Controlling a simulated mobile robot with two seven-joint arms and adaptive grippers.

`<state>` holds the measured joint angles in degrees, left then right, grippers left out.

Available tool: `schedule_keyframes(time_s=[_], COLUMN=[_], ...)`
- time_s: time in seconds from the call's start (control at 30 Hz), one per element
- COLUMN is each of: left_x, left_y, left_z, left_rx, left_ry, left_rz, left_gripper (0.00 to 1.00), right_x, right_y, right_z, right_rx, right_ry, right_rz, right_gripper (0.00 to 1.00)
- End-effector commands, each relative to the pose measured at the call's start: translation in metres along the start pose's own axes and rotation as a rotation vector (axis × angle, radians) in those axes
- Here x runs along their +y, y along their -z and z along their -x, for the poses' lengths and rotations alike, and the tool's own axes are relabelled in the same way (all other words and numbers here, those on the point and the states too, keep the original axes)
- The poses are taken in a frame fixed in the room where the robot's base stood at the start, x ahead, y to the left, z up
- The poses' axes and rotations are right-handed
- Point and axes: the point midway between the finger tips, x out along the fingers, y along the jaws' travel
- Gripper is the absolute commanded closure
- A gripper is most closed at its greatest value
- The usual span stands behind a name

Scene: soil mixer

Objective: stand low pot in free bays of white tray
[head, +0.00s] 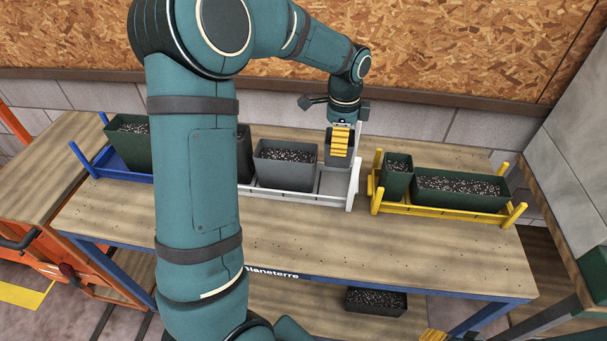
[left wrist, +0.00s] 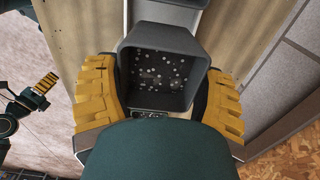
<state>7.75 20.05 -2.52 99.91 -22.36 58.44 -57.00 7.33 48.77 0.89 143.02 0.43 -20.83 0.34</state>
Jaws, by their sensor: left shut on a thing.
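My left gripper (head: 340,140) is over the right end of the white tray (head: 300,197). It is shut on a small grey pot (left wrist: 162,75) of dark soil with white specks, seen between its yellow fingers in the left wrist view (left wrist: 160,100). In the head view the fingers partly hide this pot, and I cannot tell whether its base touches the tray. A wider grey pot (head: 285,170) stands to its left in the tray. My right gripper (head: 433,336) barely shows at the bottom edge.
A yellow tray (head: 440,209) with two green pots stands to the right. A blue tray (head: 120,168) with a green pot stands at the left. Another soil-filled pot (head: 376,301) is on the lower shelf. The bench front (head: 390,250) is clear. My left arm hides part of the bench.

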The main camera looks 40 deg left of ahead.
Motion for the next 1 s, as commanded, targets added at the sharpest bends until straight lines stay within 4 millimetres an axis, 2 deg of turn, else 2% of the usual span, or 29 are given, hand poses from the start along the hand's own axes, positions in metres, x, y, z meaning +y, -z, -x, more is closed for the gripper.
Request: schedule_keyframes(time_s=[0.3, 0.57, 0.8, 1.0], left_x=[0.0, 0.0, 0.0, 0.0], left_y=[0.0, 0.0, 0.0, 0.0], left_z=[-0.048, -0.067, -0.103, -0.106], left_rx=[-0.001, 0.0, 0.0, 0.001], left_ry=[0.0, 0.0, -0.001, 0.002], left_rz=[-0.002, -0.001, 0.001, 0.0], left_gripper=[0.64, 0.64, 0.64, 0.64], right_x=[0.004, 0.005, 0.007, 0.007], right_y=[-0.005, -0.006, -0.009, -0.009], right_z=[-0.01, -0.013, -0.019, -0.019], right_rx=[-0.01, -0.012, -0.017, -0.018], right_ry=[0.001, 0.001, 0.002, 0.002], right_rz=[0.003, 0.004, 0.006, 0.006], right_gripper=[0.53, 0.53, 0.53, 0.53])
